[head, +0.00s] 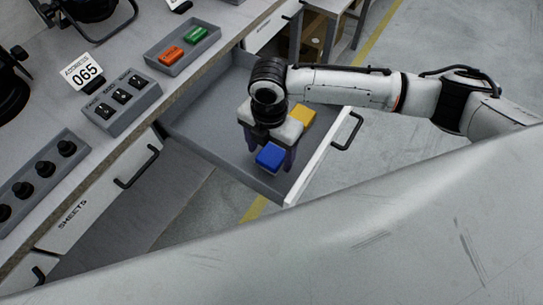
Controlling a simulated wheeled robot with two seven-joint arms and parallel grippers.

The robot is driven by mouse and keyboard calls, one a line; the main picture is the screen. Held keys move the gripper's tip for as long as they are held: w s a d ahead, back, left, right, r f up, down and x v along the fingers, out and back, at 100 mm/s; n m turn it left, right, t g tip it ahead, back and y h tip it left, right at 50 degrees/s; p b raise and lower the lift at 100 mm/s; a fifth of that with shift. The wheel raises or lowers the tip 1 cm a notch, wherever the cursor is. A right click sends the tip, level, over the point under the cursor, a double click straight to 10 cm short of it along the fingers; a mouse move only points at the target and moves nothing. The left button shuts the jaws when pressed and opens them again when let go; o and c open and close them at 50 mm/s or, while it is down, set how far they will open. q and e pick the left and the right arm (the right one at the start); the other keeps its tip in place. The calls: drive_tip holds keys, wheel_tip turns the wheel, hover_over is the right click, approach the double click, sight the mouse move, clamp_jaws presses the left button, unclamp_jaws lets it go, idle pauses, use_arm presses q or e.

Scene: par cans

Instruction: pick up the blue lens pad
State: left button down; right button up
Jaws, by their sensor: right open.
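The blue lens pad (270,156) is in an open grey drawer (205,128) that is pulled out from the bench. My right gripper (271,158) reaches over the drawer from the right and points down. Its fingers are open, one on each side of the blue pad. I cannot tell whether they touch it. A yellow pad (303,115) is also in the drawer, behind and to the right of the gripper. My left gripper is not in view.
A grey tray (160,52) on the bench holds an orange block (171,55) and a green block (196,34). The drawer front (318,165) has a dark handle.

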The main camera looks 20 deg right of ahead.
sight(270, 157)
drive_tip(key=shift+f, duration=0.3)
drive_tip(key=c, duration=1.2)
drive_tip(key=shift+o, duration=0.2)
wheel_tip(270, 157, up, 10)
drive_tip(key=shift+p, duration=0.4)
drive_tip(key=shift+o, duration=1.2)
drive_tip(key=shift+r, duration=0.1)
drive_tip(key=shift+c, duration=0.6)
